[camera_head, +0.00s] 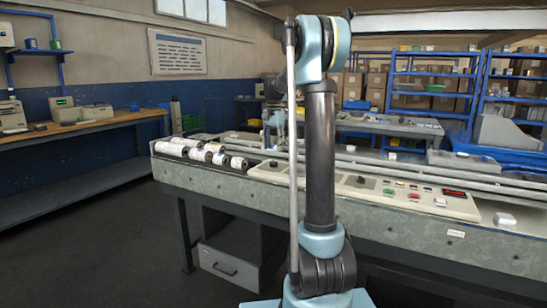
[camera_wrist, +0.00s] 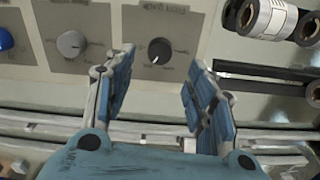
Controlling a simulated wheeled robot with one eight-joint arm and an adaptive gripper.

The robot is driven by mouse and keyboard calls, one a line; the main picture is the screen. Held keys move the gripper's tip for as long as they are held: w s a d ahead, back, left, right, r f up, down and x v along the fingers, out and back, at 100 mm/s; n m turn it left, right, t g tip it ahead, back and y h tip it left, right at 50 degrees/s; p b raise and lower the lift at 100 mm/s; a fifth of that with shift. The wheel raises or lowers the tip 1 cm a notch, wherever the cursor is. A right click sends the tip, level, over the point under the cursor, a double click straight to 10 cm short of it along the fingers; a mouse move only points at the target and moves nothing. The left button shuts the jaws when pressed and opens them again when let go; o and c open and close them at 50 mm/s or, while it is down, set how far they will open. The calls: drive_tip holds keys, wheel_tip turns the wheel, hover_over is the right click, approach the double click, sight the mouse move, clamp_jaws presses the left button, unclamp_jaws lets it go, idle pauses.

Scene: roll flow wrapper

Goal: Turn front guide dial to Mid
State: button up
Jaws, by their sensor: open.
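In the wrist view a black dial (camera_wrist: 159,50) with a white pointer mark sits on a grey panel plate (camera_wrist: 182,22). A silver-grey dial (camera_wrist: 71,43) sits on another plate to its left. The labels are upside down and too blurred to read, so I cannot tell for sure which is the front guide dial. My gripper (camera_wrist: 161,62) is open, its blue fingers on either side of the black dial in the picture. Contact does not show, and nothing is between the fingers. In the head view my arm covers part of the control panel (camera_head: 432,198).
White film rolls (camera_head: 196,153) lie at the machine's left end; roll ends (camera_wrist: 270,18) show at upper right in the wrist view. A blue knob (camera_wrist: 5,39) is at the left. Red and green buttons (camera_head: 414,195) sit on the panel. The floor in front is clear.

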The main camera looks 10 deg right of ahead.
drive_tip(key=shift+r, duration=2.4)
drive_tip(key=s+d+f+n+t, duration=0.1)
drive_tip(key=s+f+n, duration=0.15)
drive_tip(key=s, duration=1.05)
drive_tip(key=s+d+f+n, duration=0.15)
drive_tip(key=s+f, duration=0.25)
drive_tip(key=s, duration=0.8)
drive_tip(key=s+f+n+t, duration=0.1)
drive_tip(key=s+f+n, duration=0.4)
drive_tip(key=s+f, duration=1.2)
drive_tip(key=shift+s, duration=1)
drive_tip(key=shift+f, duration=0.1)
